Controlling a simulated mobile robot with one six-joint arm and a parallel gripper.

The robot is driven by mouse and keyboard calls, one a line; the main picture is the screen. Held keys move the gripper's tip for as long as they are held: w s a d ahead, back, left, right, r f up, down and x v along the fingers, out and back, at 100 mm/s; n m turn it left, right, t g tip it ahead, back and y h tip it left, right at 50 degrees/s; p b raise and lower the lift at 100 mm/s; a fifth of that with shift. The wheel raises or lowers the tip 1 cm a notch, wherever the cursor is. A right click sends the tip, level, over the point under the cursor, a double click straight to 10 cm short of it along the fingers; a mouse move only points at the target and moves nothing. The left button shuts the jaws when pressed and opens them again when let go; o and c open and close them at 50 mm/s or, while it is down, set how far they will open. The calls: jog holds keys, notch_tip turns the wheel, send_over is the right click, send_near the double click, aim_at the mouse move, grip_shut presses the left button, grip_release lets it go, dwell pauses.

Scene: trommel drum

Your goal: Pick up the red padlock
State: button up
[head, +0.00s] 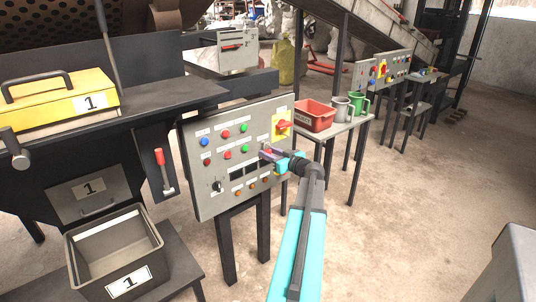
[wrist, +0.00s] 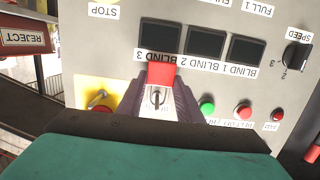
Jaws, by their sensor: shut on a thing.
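The red padlock (wrist: 161,75) shows in the wrist view between the two dark fingers of my gripper (wrist: 158,93), with a metal loop-like part beside its red body. My gripper is shut on it. In the head view my gripper (head: 270,154) is at the right side of the grey control panel (head: 205,185), close to its face. The padlock is too small there to make out clearly. Behind it in the wrist view is the panel face with dark display windows. I cannot tell whether the padlock still touches the panel.
A yellow switch plate with a red knob (head: 283,125) sits just above my gripper. A small table right of the panel holds a red bin (head: 315,116), a grey mug (head: 342,109) and a green mug (head: 359,104). Open concrete floor (head: 400,220) lies to the right.

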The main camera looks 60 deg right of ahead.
jog(key=shift+r, duration=0.1)
jog(key=shift+r, duration=0.7)
jog(key=f+b+v, duration=0.2)
jog(key=b+v, duration=0.1)
jog(key=v, duration=1.4)
jog(key=shift+s+a+f, duration=0.25)
jog(key=shift+s+f, duration=0.1)
jog(key=shift+s, duration=0.2)
jog(key=shift+r+b, duration=0.4)
jog(key=shift+b, duration=0.15)
jog(key=shift+f+b+v, duration=0.2)
jog(key=shift+b+v, duration=0.45)
jog(key=shift+v, duration=0.5)
jog(key=shift+f+b+v, duration=0.15)
jog(key=shift+b+v, duration=0.5)
jog(key=shift+v, duration=0.5)
jog(key=f+b+v, duration=0.1)
jog(key=b+v, duration=0.2)
jog(key=v, duration=0.3)
dwell(1.3)
